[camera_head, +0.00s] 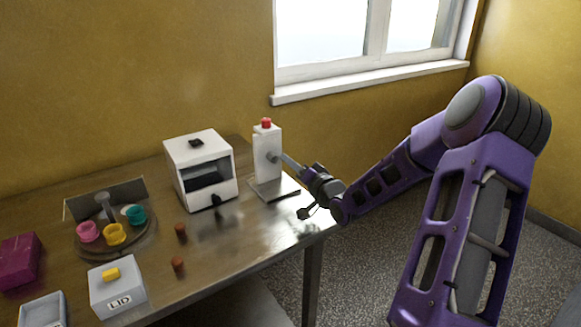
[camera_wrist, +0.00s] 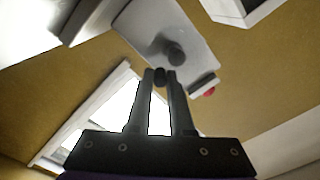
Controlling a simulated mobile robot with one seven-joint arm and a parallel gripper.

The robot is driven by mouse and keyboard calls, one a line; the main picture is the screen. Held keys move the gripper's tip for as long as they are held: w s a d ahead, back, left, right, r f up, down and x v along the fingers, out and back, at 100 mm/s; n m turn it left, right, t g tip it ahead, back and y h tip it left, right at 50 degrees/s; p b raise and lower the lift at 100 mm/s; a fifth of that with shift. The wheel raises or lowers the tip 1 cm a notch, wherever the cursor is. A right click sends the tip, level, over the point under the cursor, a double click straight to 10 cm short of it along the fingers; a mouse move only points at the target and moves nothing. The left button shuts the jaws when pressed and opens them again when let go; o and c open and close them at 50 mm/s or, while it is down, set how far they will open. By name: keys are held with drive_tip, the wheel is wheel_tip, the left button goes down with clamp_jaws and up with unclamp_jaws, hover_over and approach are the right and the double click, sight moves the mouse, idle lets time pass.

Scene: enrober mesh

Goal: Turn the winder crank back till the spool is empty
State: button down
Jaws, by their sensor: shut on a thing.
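The winder is a white upright post (camera_head: 266,150) on a flat base plate (camera_head: 272,188), with a red cap (camera_head: 266,123) on top. A grey hub (camera_head: 272,157) sticks out of its right side. In the wrist view my gripper (camera_wrist: 160,80) is shut on a small dark crank knob (camera_wrist: 159,74). The post (camera_wrist: 140,28), its dark hub (camera_wrist: 175,53) and the red cap (camera_wrist: 208,91) lie just beyond the fingertips. I cannot make out the spool or any winding on it.
A white machine (camera_head: 183,156) with a dark front window stands left of the winder. A round tray (camera_head: 138,243) with coloured cups, a lid box (camera_head: 130,296), a magenta box (camera_head: 14,270) and two brown pegs (camera_head: 178,264) lie further left. The table's right edge is near my gripper.

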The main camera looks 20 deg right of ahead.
drive_tip(key=shift+n, duration=0.3)
idle(0.4)
drive_tip(key=c, duration=0.8)
unclamp_jaws()
drive_tip(key=shift+r, duration=0.1)
drive_tip(key=shift+s, duration=0.1)
drive_tip(key=s+d+p, duration=0.1)
drive_tip(key=s+d, duration=0.2)
drive_tip(key=s, duration=1.4)
drive_tip(key=shift+d, duration=0.2)
drive_tip(key=shift+w+a, duration=0.1)
drive_tip(key=shift+w, duration=0.05)
